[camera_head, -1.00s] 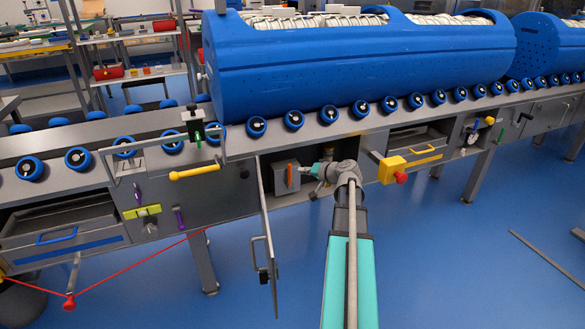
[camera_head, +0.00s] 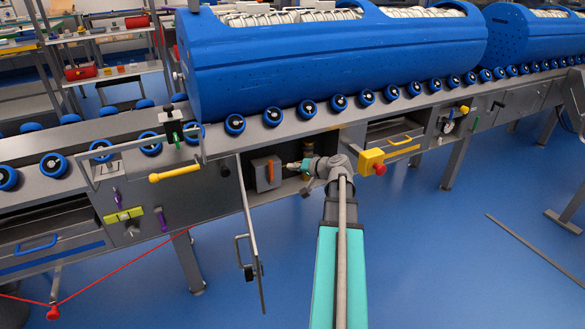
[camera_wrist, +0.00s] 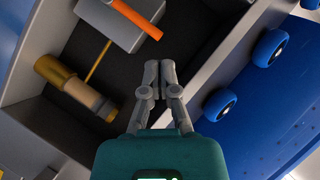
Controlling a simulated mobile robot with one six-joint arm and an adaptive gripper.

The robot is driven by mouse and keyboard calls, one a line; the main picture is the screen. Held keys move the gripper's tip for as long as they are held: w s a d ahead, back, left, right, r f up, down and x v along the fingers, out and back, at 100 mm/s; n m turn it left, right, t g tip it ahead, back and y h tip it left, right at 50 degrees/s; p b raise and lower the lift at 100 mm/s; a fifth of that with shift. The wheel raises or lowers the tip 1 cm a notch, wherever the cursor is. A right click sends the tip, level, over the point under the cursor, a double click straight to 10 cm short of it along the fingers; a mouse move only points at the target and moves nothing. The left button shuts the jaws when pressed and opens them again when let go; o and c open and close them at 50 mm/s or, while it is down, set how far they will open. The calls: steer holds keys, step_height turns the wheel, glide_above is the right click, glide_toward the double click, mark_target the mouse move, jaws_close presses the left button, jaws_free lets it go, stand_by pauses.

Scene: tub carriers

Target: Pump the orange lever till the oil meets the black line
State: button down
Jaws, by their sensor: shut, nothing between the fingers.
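The orange lever (camera_head: 270,170) stands upright on the front of a grey box (camera_head: 262,181) inside an open bay under the conveyor. In the wrist view the lever (camera_wrist: 137,19) lies across the grey box (camera_wrist: 112,24) at the top. A brass-capped cylinder with a pale section (camera_wrist: 78,90) shows at left; I cannot make out an oil level or black line on it. My gripper (camera_head: 295,165) is just right of the lever and apart from it. In the wrist view its fingers (camera_wrist: 158,76) are together and empty, below and right of the lever.
An open door (camera_head: 248,220) hangs left of the bay. A yellow box with a red knob (camera_head: 373,163) is right of my arm. Blue rollers and a large blue tub (camera_head: 330,60) are above.

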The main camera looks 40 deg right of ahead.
stand_by(0.4)
steer(key=s+d+f+m+t+y+b, duration=0.2)
steer(key=d+f+m+b, duration=0.3)
steer(key=d+b, duration=0.3)
steer(key=t+b, duration=0.1)
steer(key=b, duration=0.3)
steer(key=shift+d+f+m+t+y, duration=0.2)
steer(key=shift+f+m+t+y, duration=0.1)
steer(key=shift+f+t, duration=0.1)
steer(key=shift+s, duration=0.1)
glide_toward(270, 171)
steer(key=w+d+r, duration=0.2)
steer(key=w+d, duration=0.2)
steer(key=w, duration=0.1)
steer(key=shift+w+a+f, duration=0.1)
steer(key=shift+w+a, duration=0.5)
steer(key=shift+a, duration=0.35)
steer(key=shift+w+a+f, duration=0.1)
steer(key=shift+w+a, duration=0.5)
steer(key=shift+a, duration=0.4)
